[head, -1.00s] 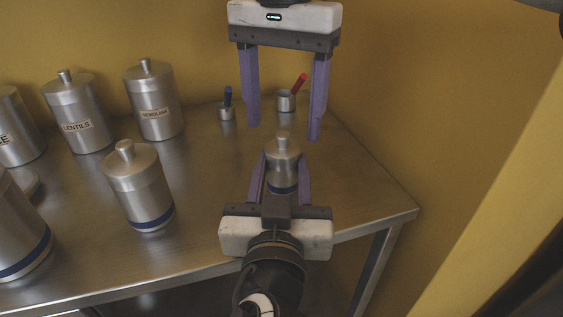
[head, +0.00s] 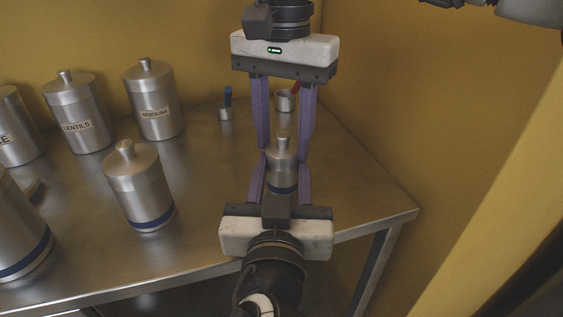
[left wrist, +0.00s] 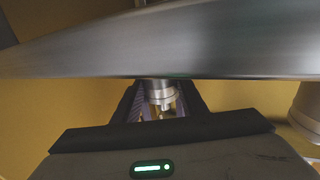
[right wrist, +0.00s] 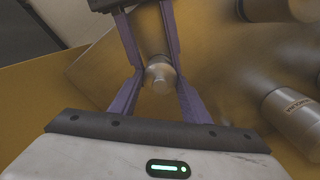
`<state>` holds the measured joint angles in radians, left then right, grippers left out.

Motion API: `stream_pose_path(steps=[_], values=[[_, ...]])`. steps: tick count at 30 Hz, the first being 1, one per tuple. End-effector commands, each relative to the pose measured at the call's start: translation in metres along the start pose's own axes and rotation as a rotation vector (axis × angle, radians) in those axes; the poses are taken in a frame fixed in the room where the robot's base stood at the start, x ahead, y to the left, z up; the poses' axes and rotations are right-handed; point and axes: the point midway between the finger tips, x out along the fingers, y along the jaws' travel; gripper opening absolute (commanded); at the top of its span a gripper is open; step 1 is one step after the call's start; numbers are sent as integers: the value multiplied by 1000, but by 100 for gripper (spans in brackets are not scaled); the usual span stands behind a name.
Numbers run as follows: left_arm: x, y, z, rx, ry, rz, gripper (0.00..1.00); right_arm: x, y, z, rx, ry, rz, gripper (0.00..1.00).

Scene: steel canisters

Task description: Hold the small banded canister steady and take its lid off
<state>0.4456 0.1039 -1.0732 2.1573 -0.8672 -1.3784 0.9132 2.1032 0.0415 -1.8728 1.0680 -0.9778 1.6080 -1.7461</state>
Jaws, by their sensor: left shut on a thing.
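The small banded canister (head: 283,172) is steel with a blue band near its base and a knobbed lid (head: 282,146) on top. It stands upright near the table's front right. My left gripper (head: 281,185) is shut on its body from the front. My right gripper (head: 284,153) reaches down from the back, with one finger on each side of the lid, very close to it. Its jaws look open, only slightly wider than the lid. The right wrist view shows the lid (right wrist: 160,77) between the fingertips. In the left wrist view the canister (left wrist: 160,92) is partly hidden.
A larger banded canister (head: 139,188) stands to the left, another (head: 17,235) at the left edge. Labelled canisters (head: 78,115) line the back. Small cups (head: 226,113) stand behind my right gripper. The steel table (head: 345,190) is clear to the right, up to its edge.

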Motion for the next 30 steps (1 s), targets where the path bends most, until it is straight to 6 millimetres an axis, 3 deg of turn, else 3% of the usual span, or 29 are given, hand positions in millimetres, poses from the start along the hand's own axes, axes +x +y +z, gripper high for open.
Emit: stream_pose_path(steps=[14, 30], values=[[0, 0, 1, 1, -2, -2, 16, -2, 0, 0, 0, 1, 0, 20], [0, 0, 1, 1, -2, -2, 16, -34, -1, 0, 0, 1, -1, 20]])
